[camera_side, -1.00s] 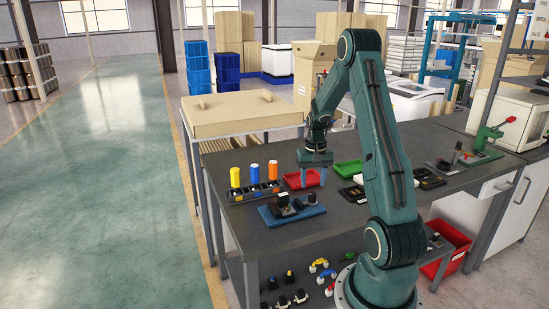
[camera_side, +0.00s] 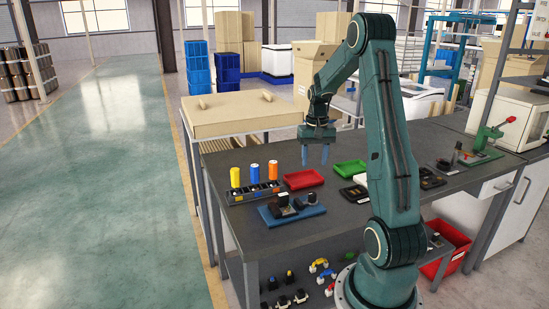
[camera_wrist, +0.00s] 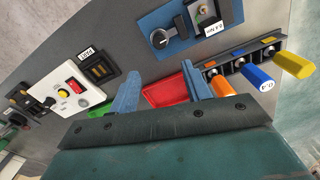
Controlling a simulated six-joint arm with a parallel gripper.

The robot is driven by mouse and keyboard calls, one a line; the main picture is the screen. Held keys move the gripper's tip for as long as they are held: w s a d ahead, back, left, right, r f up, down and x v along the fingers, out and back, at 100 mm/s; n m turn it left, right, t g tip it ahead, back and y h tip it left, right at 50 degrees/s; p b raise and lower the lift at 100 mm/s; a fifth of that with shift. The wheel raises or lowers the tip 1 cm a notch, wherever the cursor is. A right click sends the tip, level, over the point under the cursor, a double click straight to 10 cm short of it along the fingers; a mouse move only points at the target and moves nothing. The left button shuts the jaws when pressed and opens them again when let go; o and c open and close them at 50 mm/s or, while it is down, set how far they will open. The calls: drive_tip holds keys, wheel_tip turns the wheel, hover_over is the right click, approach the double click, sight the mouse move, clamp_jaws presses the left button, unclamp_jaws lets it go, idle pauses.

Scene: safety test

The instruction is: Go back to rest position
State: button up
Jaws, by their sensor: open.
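My gripper (camera_side: 315,156) hangs above the dark workbench (camera_side: 300,232), its blue fingers apart with nothing between them. It is raised above and just behind the red tray (camera_side: 304,179), with the green tray (camera_side: 350,168) to its right. In the wrist view my gripper (camera_wrist: 157,85) shows two spread blue fingers, and the red tray (camera_wrist: 166,92) lies below between them. The red tray looks empty. The green tray is mostly hidden behind the left finger in the wrist view.
A rack (camera_side: 253,193) holds yellow, blue and orange cylinders left of the red tray. A blue plate (camera_side: 291,212) with dark devices lies in front. A white control box (camera_wrist: 80,96) and a black device (camera_wrist: 97,70) lie on the bench.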

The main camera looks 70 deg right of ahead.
drive_tip(key=w+a+r+n+t+h, duration=0.1)
drive_tip(key=w+a+r+n, duration=0.15)
drive_tip(key=a+r, duration=0.55)
drive_tip(key=w+a+r+n+t, duration=0.1)
drive_tip(key=w+a+r+n, duration=0.15)
drive_tip(key=a, duration=0.95)
drive_tip(key=s+a+r+n+t, duration=0.1)
drive_tip(key=s+a+n, duration=0.2)
drive_tip(key=s+a, duration=0.2)
drive_tip(key=s+a+r+n+t+y, duration=0.1)
drive_tip(key=s+a, duration=0.5)
drive_tip(key=a, duration=0.6)
drive_tip(key=r+n+t, duration=0.1)
drive_tip(key=n, duration=0.1)
drive_tip(key=shift+s+r+n+t, duration=0.2)
drive_tip(key=shift+n+t, duration=0.1)
drive_tip(key=shift+n, duration=0.1)
